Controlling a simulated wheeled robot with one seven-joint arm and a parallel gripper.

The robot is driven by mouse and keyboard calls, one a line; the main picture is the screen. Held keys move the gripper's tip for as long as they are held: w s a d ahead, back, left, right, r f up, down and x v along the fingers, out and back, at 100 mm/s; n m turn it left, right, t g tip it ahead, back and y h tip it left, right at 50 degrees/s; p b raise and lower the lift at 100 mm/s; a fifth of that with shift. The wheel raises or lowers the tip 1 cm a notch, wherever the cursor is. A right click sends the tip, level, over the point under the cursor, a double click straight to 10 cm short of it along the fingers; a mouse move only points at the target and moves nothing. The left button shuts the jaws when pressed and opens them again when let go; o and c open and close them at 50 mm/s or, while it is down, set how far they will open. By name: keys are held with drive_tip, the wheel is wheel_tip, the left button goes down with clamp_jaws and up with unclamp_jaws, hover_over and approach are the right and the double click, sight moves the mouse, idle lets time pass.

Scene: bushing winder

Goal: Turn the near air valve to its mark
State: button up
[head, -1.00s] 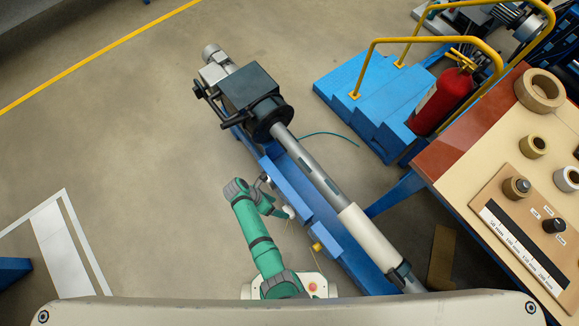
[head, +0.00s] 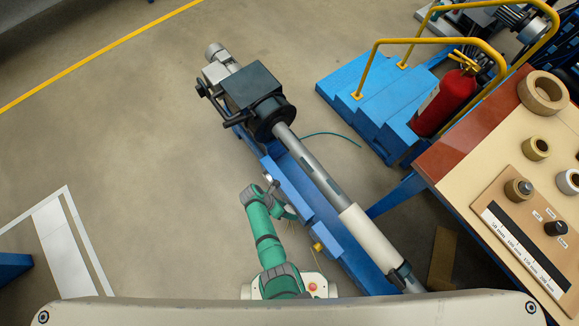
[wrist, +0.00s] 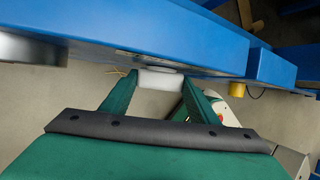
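My gripper (wrist: 160,79) is low beside the near side of the blue beam (wrist: 150,22) in the wrist view. Its two green fingers slant in to a white block between their tips. I cannot tell whether this is only the finger pads or something held between them. A thin dark round edge (wrist: 160,68) shows just beyond the tips, against the beam. I cannot tell if it is the air valve, and no mark can be made out. A yellow knob (wrist: 257,92) sits under the beam to the right; it also shows in the head view (head: 318,247).
The winder's dark head (head: 252,88) and long grey shaft (head: 308,158) run above the beam. A grey metal box (wrist: 32,48) juts out at the wrist view's left. Blue steps (head: 365,90) and a table (head: 465,130) stand to the right.

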drive_tip(key=c, duration=0.4)
drive_tip(key=shift+s+m+t+y, duration=0.3)
drive_tip(key=shift+t+y, duration=0.7)
drive_tip(key=shift+t, duration=0.2)
drive_tip(key=shift+w+r+t+y, duration=0.1)
drive_tip(key=shift+t+y, duration=0.3)
drive_tip(key=shift+t, duration=0.1)
drive_tip(key=o, duration=1.1)
drive_tip(key=shift+c, duration=0.2)
